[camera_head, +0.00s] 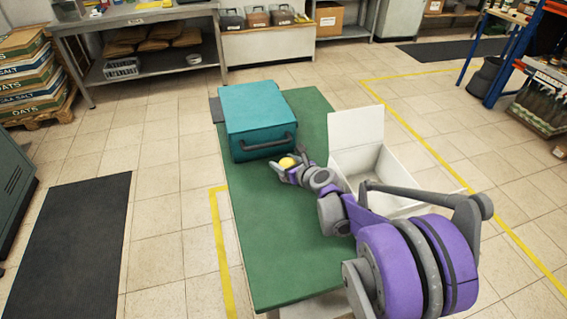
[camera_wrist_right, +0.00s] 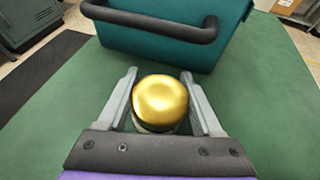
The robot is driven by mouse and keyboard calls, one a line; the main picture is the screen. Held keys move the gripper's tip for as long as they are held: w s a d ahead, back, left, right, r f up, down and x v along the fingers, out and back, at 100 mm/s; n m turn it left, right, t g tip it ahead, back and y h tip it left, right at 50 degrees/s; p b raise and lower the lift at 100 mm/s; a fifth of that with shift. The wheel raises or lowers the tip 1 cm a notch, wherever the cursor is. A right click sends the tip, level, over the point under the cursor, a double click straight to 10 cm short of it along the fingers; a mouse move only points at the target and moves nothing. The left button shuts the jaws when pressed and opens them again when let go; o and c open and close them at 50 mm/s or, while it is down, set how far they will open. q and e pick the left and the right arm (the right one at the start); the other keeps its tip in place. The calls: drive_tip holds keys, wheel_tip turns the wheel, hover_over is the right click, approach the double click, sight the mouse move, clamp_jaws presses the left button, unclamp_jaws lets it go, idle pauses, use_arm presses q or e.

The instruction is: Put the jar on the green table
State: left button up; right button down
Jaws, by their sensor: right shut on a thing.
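The jar (camera_head: 287,162) shows a round gold lid in the head view. In the right wrist view the jar (camera_wrist_right: 160,101) is seen from above, and its body is mostly hidden under the lid. My right gripper (camera_head: 284,168) is shut on the jar, with one finger on each side of it. The jar is over the green table (camera_head: 278,228), close in front of a teal box; I cannot tell whether its base touches the top. My left gripper is not in view.
The teal box (camera_head: 258,112) with a dark handle (camera_wrist_right: 150,24) stands at the table's far end. A white open box (camera_head: 356,128) stands right of my right gripper. The table's near left part is clear. A dark mat (camera_head: 72,245) lies on the floor at left.

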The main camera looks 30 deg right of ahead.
drive_tip(key=shift+f, duration=0.2)
drive_tip(key=shift+c, duration=0.2)
unclamp_jaws()
drive_tip(key=shift+r, duration=0.1)
drive_tip(key=shift+r, duration=0.2)
drive_tip(key=shift+s+r, duration=0.15)
drive_tip(key=shift+s, duration=0.15)
drive_tip(key=p+v, duration=0.1)
drive_tip(key=v, duration=0.6)
drive_tip(key=shift+p, duration=0.3)
